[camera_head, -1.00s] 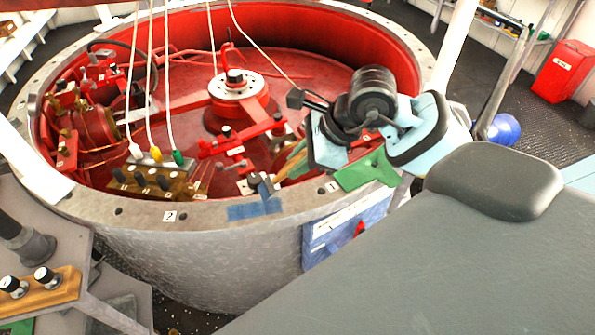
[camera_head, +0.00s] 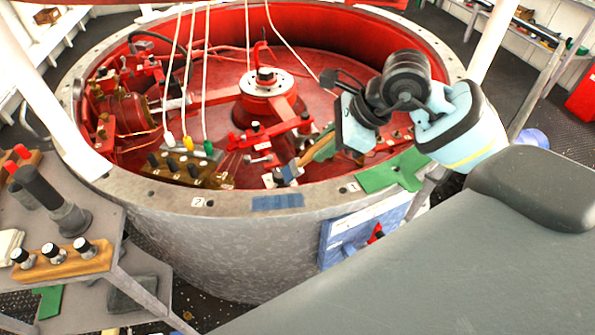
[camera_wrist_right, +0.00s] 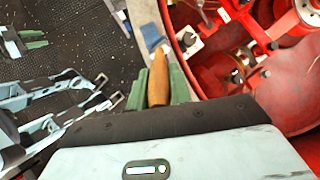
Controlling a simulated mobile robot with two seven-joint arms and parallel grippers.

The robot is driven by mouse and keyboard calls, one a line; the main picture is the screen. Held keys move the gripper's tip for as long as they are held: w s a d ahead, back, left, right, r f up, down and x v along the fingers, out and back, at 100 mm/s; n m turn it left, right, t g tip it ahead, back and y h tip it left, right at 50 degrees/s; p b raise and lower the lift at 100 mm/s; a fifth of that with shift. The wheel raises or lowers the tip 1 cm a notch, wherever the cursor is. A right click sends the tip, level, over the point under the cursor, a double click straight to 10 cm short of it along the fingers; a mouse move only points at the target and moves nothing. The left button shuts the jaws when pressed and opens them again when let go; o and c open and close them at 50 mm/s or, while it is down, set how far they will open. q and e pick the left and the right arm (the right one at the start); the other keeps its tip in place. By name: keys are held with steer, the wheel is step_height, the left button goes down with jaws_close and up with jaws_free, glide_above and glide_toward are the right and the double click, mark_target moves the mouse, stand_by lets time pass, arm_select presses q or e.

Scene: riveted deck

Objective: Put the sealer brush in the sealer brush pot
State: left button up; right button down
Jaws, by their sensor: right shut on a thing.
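My right gripper (camera_head: 325,147) is over the near rim of the red-lined well. Its green fingers are shut on the sealer brush, whose wooden handle (camera_head: 305,158) points down and left to a blue-grey end (camera_head: 285,174). In the right wrist view, the wooden handle (camera_wrist_right: 158,78) stands between the green fingers (camera_wrist_right: 165,92); I cannot tell the brush end there from the blue patch behind it. I cannot make out for sure which thing is the sealer brush pot.
A blue patch (camera_head: 278,202) and a green sheet (camera_head: 392,172) lie on the grey rim (camera_head: 225,202). Inside, a brass block (camera_head: 190,170) takes several cables.

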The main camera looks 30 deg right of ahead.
steer(key=shift+f, duration=0.1)
steer(key=shift+a+f+n, duration=0.1)
steer(key=shift+f+n, duration=0.2)
steer(key=s+a+f+n+g, duration=0.2)
steer(key=f+n+g, duration=0.1)
steer(key=f+n, duration=0.3)
steer(key=s+a+f+n+g+h, duration=0.1)
steer(key=s+a+f+n+g, duration=0.1)
steer(key=f+n, duration=0.4)
steer(key=s+a+f+n+g+h, duration=0.1)
steer(key=s+f+n+g, duration=0.2)
steer(key=f+n+g, duration=0.3)
steer(key=n, duration=0.4)
steer(key=shift+s+a+f+n, duration=0.15)
steer(key=shift+s+a+n, duration=0.25)
